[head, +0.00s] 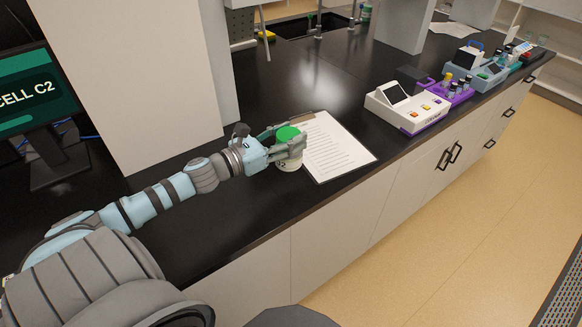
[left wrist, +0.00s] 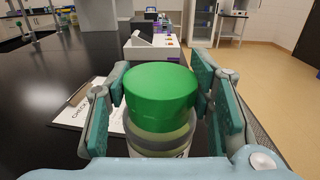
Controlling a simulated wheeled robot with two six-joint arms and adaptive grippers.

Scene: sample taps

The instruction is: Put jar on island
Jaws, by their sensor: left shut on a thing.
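The jar (head: 290,165) has a green lid and a pale body with dark print on it. It is upright at the front part of the black island top (head: 300,85), by the left edge of a clipboard. My left gripper (head: 289,146) is shut on the jar, with fingers on both sides. In the left wrist view the green lid of the jar (left wrist: 160,90) fills the middle between the teal finger pads (left wrist: 153,105). I cannot tell whether the jar's base touches the top. My right gripper is not in view.
A clipboard (head: 335,148) with a printed sheet lies just right of the jar. A white device (head: 407,108) with coloured buttons stands further right, with more devices beyond. A monitor (head: 38,100) and a pale column (head: 140,80) stand at the left. Bare black top lies behind the clipboard.

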